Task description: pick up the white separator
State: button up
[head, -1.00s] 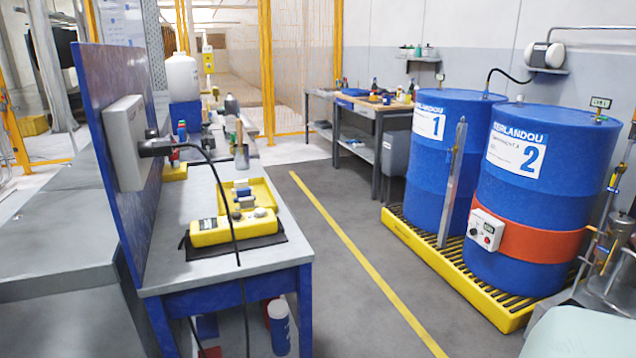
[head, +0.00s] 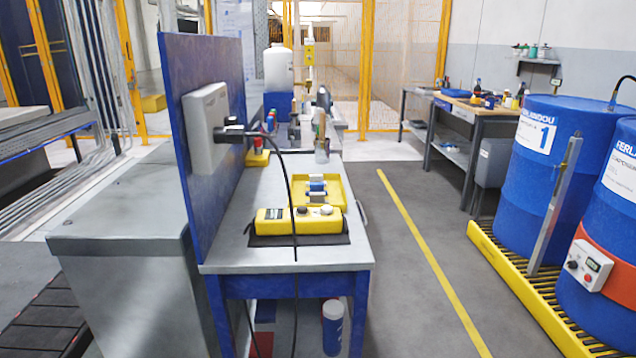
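I cannot tell for sure which thing is the white separator. A white rounded tank (head: 278,68) stands upright on a blue base (head: 278,106) at the far end of the workbench in the head view. A white and blue cylinder (head: 332,328) stands under the near end of the bench. Small white and blue cylindrical parts (head: 317,187) lie in a yellow tray (head: 334,201) on the bench top. My gripper is not in view.
The grey-topped blue workbench (head: 226,255) has a blue upright panel (head: 193,100) along its left side. A black cable hangs over a yellow device (head: 298,220). Blue drums (head: 527,190) stand on a yellow pallet (head: 545,310) at right. The floor between is clear.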

aim_at(313, 178)
jog(key=i+l+u, duration=0.1)
jog(key=u, duration=1)
jog(key=l+u, duration=0.4)
jog(key=l, duration=0.15)
jog(key=k+l+u, duration=0.1)
jog(key=l+u, duration=0.35)
jog(key=l, duration=0.15)
jog(key=k+l+u, duration=0.15)
jog(key=l, duration=0.25)
jog(key=l+u, duration=0.1)
jog(key=l, duration=0.3)
jog(key=k+l+u, duration=0.15)
jog(key=l, duration=0.2)
jog(key=k+l, duration=0.15)
jog(key=l, duration=0.25)
jog(key=k+l, duration=0.15)
jog(key=l, duration=0.2)
jog(key=k+l, duration=0.1)
jog(key=l, duration=0.3)
jog(key=k+l, duration=0.15)
jog(key=l, duration=0.25)
jog(key=k+l+u, duration=0.1)
jog(key=l, duration=0.25)
jog(key=k, duration=0.05)
